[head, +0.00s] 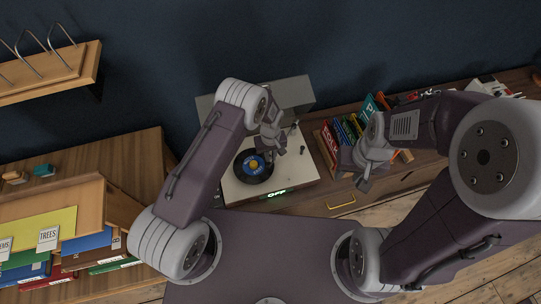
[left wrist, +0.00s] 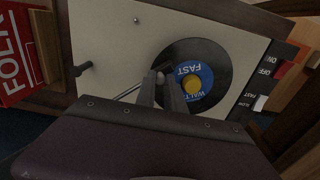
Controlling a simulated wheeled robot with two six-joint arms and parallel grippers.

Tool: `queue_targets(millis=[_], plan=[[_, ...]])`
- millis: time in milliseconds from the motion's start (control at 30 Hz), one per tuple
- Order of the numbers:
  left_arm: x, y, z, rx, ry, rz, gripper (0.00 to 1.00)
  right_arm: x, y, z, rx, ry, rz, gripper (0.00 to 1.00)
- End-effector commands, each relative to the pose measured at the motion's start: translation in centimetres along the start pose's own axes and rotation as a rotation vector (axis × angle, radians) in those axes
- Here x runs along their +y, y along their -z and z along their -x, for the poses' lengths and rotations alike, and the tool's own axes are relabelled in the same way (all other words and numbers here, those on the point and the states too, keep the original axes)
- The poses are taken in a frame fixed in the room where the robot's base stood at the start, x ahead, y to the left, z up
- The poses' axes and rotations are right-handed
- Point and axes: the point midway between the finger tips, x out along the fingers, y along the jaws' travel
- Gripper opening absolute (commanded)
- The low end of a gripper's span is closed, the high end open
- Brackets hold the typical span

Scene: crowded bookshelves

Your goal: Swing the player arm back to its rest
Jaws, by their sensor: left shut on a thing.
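The record player (head: 302,172) has a pale deck and raised grey lid, with a green "OFF" readout on its front. A black record (head: 243,177) with a blue label lies on it; the left wrist view shows the label (left wrist: 203,77) reading "WALTZ" and "FAST". My left gripper (head: 279,150) is low over the deck at the record's edge. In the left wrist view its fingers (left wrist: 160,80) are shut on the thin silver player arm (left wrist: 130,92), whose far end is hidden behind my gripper. My right gripper (head: 364,184) is right of the player, away from it; its finger gap is unclear.
Books (head: 333,143) stand close right of the player; a red "FOLK" one (left wrist: 14,60) shows in the left wrist view. A wooden tray of folders (head: 85,205) is at left.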

Motion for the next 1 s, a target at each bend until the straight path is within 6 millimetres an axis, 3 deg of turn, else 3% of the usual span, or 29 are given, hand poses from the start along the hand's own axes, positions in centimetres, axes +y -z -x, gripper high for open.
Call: queue_targets(millis=[767, 1000], plan=[[0.1, -0.1, 0.0, 0.000, 0.000, 0.004, 0.00, 0.0, 0.0, -0.1, 0.000, 0.000, 0.000, 0.36], [1.3, -1.2, -0.2, 0.000, 0.000, 0.075, 0.00, 0.0, -0.1, -0.9, 0.000, 0.000, 0.000, 0.36]])
